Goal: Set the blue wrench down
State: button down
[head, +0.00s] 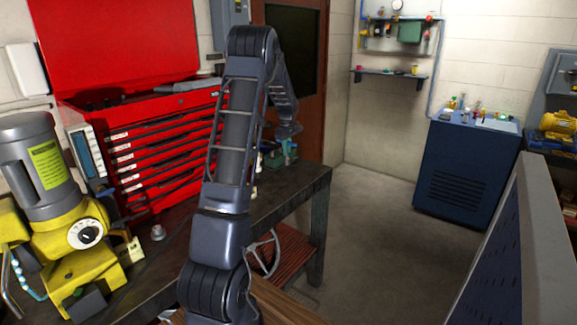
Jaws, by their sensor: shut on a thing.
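My arm rises through the middle of the head view and bends down over the far end of the dark workbench (292,190). My gripper (287,146) is small and far off there, partly merged with the things behind it. It is shut on a small blue-green thing that fits the blue wrench (286,151). The outline of this thing is too small to make out, and I cannot tell whether it touches the bench top. No other wrench shows clearly.
A red tool chest (165,140) with its lid up stands on the bench at left. A yellow and grey motor (50,190) is at the near left. A blue cabinet (462,170) stands across the open floor (385,240). A grey-blue panel (515,250) is at near right.

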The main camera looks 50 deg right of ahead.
aim_at(287, 160)
jog(key=shift+f, duration=4.25)
jog(key=shift+f, duration=0.2)
jog(key=c, duration=1.4)
grip_release()
notch_tip(287, 160, up, 12)
jog(key=shift+r, duration=0.25)
